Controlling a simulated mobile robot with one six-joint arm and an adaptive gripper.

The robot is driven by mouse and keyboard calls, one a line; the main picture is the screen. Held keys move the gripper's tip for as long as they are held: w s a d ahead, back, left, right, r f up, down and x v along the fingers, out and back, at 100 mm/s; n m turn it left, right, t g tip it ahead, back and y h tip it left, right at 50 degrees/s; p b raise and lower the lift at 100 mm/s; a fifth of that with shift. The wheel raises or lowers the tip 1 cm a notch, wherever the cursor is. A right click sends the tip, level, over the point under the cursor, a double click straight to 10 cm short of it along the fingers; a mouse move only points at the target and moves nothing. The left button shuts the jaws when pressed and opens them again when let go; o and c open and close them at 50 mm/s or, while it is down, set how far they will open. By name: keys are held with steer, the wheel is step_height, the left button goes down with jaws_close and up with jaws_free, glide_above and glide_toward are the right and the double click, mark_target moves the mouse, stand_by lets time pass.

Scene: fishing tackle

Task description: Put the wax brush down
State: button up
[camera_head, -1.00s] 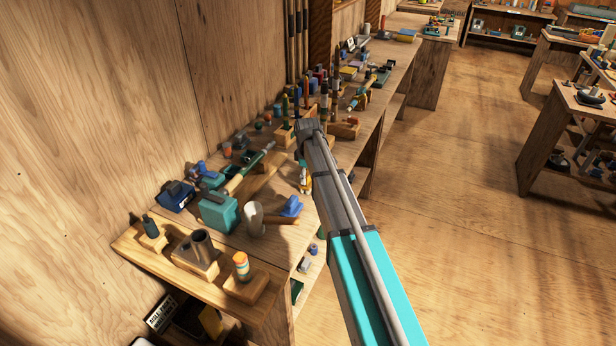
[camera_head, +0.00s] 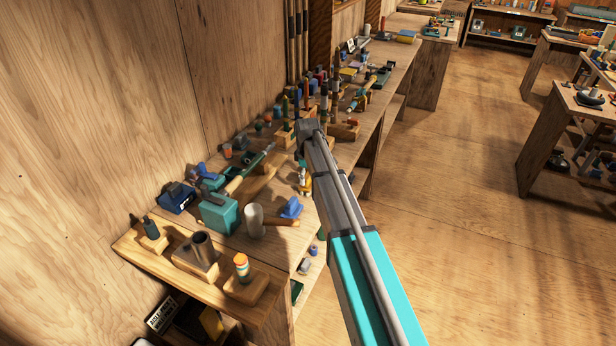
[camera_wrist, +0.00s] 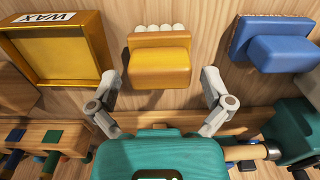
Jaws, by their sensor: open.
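In the wrist view, a yellow block-shaped brush (camera_wrist: 158,68) with white bristle tufts at its upper edge sits over the wooden surface. It appears to be the wax brush. My gripper (camera_wrist: 161,80) is open, one finger on each side of the brush's near end, with a visible gap to both sides. I cannot tell whether the brush rests flat. A yellow tray labelled WAX (camera_wrist: 58,52) is to its left. In the head view my arm hides the gripper and the brush.
A blue block-shaped item (camera_wrist: 285,52) is right of the brush. A teal item (camera_wrist: 297,135) and a wooden handle lie at lower right. In the head view a crowded bench (camera_head: 258,268) runs along the wall, with a teal box (camera_head: 218,213) at its near end. The floor (camera_head: 455,230) is clear.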

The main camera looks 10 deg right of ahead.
mark_target(307, 176)
step_height(307, 176, up, 12)
steer(key=p, duration=1.1)
steer(key=shift+f, duration=0.25)
steer(key=shift+s, duration=0.1)
steer(key=s+m, duration=1)
steer(key=s, duration=1.9)
steer(key=shift+m, duration=0.4)
steer(key=shift+d+f, duration=0.1)
steer(key=shift+f, duration=0.1)
steer(key=shift+w, duration=0.1)
